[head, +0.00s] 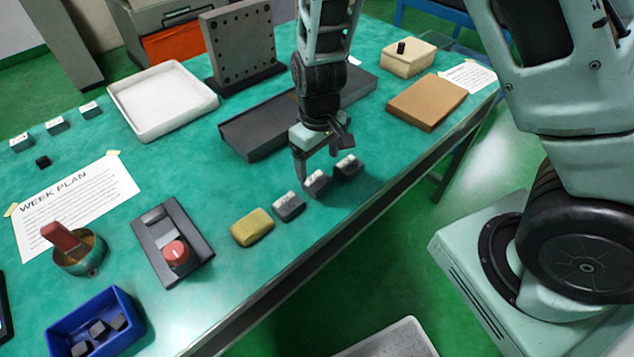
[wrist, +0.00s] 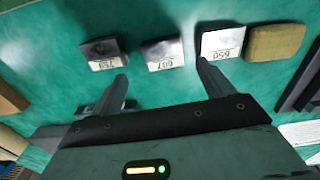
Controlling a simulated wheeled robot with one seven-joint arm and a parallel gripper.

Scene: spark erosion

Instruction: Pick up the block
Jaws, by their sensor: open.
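Three dark blocks with pale labelled faces stand in a row near the table's front edge. In the head view they are the left block (head: 289,206), the middle block (head: 316,183) and the right block (head: 347,167). In the wrist view the middle block (wrist: 163,53) shows upside-down digits like 607, between one reading like 650 (wrist: 222,42) and another (wrist: 103,52) I cannot read surely. My gripper (head: 322,158) is open and empty, above and just behind the row. In the wrist view its fingertips (wrist: 163,72) spread either side of the middle block, apart from it.
A yellow sponge (head: 252,227) lies left of the row. A dark shallow tray (head: 245,138) lies behind my gripper. A switch box (head: 172,240), a white tray (head: 162,100) and a blue bin (head: 95,325) with dark blocks stand further left. A brown pad (head: 427,101) lies right.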

